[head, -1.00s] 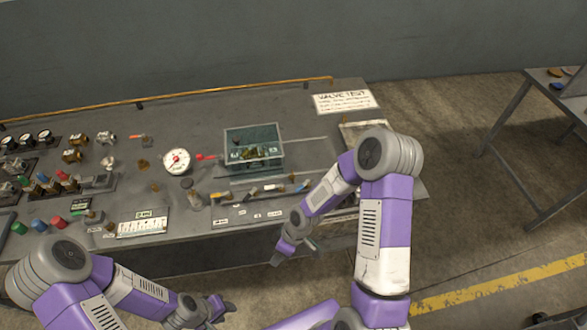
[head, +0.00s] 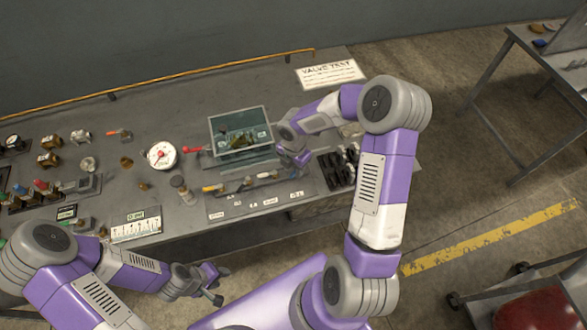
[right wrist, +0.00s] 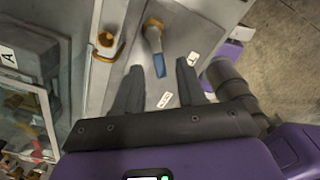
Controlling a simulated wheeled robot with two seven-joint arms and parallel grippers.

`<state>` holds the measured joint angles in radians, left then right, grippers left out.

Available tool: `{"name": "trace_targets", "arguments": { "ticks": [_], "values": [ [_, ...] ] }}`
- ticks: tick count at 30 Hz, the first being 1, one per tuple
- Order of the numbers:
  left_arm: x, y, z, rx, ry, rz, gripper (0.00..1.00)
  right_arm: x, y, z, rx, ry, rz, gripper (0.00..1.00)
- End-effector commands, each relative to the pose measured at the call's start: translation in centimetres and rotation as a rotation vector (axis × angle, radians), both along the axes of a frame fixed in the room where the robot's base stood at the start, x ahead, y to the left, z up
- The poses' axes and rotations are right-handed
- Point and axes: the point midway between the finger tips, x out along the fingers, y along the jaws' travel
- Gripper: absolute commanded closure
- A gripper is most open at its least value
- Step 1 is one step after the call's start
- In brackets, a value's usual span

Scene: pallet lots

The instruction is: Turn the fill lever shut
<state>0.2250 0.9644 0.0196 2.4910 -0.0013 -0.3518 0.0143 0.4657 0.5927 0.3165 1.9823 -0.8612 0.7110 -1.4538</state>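A row of small levers runs along the bench front, with a yellow-handled lever (head: 212,188) at its left end. The labels are too small to tell which one reads fill. My right gripper (right wrist: 159,68) is open and holds nothing. In the head view it (head: 294,157) hides the row's right end. My left gripper (head: 216,286) is open and empty in front of the bench.
A bottle (head: 183,190) stands left of the row. A "VALVE TEST" sign (head: 331,74) lies at the back right.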

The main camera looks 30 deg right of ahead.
Motion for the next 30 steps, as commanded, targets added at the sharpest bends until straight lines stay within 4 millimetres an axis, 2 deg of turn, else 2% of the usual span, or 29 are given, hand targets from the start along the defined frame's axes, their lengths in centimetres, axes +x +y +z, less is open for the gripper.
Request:
{"name": "trace_targets", "arguments": {
  "ticks": [4,12,20,30],
  "values": [
    [0.01,-0.01,-0.2,0.0,0.0,0.0,0.6,0.0,0.04,-1.1,0.0,0.0,0.0,0.6],
    [0.01,-0.01,-0.17,0.0,0.0,0.0,0.6,0.0,0.04,-1.22,0.0,-0.001,-0.001,0.6],
    [0.02,0.0,-0.17,0.0,0.0,0.0,0.6,-0.01,0.05,-1.21,0.001,-0.001,-0.001,0.98],
    [0.03,-0.01,-0.3,0.0,-0.001,0.0,0.6,0.09,0.08,-1.23,0.0,-0.001,-0.021,1.0]
  ]
}}
